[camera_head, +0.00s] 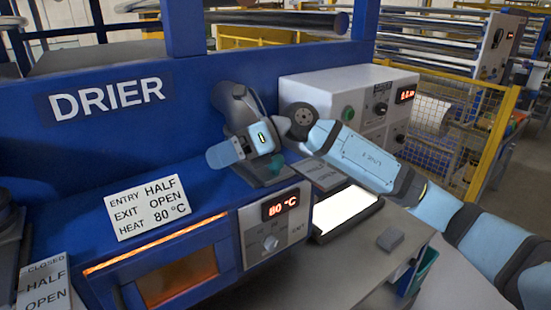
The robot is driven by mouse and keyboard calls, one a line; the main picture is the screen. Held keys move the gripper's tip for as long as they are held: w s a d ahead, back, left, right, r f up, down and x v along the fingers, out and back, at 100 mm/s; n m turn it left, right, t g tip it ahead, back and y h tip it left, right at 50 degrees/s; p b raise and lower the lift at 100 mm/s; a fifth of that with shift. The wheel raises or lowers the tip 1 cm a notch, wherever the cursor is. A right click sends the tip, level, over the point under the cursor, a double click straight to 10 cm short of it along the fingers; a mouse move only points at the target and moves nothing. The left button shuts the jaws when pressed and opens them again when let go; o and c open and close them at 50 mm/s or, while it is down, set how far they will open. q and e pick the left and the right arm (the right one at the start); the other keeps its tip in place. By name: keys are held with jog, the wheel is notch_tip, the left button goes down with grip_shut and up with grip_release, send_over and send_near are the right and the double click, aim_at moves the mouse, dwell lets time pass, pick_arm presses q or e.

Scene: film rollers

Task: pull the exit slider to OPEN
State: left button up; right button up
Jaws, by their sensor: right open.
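The drier (190,110) is a large blue machine. At its exit end, a grey duct (234,102) rises from a dark base plate (268,182). A small teal piece (276,166), which looks like the exit slider's handle, shows at this base, beside a grey label plate (320,175) too small to read. My right gripper (262,158) is in front of the duct, just above the teal piece. Its fingers are mostly hidden behind the pale blue hand, and I cannot tell whether they touch the slider. I cannot read the slider's position. My left gripper is not in view.
A white card (148,208) reads ENTRY HALF, EXIT OPEN, HEAT 80 °C. A panel (275,228) shows 80 °C. A CLOSED/HALF/OPEN plate (43,285) lies at lower left. A white control box (340,85) stands behind my right arm. A bright lit panel (347,212) lies below it.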

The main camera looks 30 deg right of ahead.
jog(key=w+d+r+n+h, duration=0.1)
jog(key=w+d+h, duration=0.2)
jog(key=d+h, duration=0.35)
jog(key=h, duration=0.5)
send_near(277, 157)
jog(key=shift+m+t+y, duration=0.25)
jog(key=shift+m+t, duration=0.15)
jog(key=p+x, duration=0.1)
jog(key=x, duration=0.2)
jog(key=p+x, duration=0.1)
jog(key=x, duration=0.2)
jog(key=p+x, duration=0.1)
jog(key=x, duration=0.2)
jog(key=shift+s+d+f, duration=0.1)
jog(key=shift+s+d, duration=0.05)
jog(key=shift+s, duration=0.1)
jog(key=shift+x, duration=0.8)
jog(key=shift+c, duration=0.4)
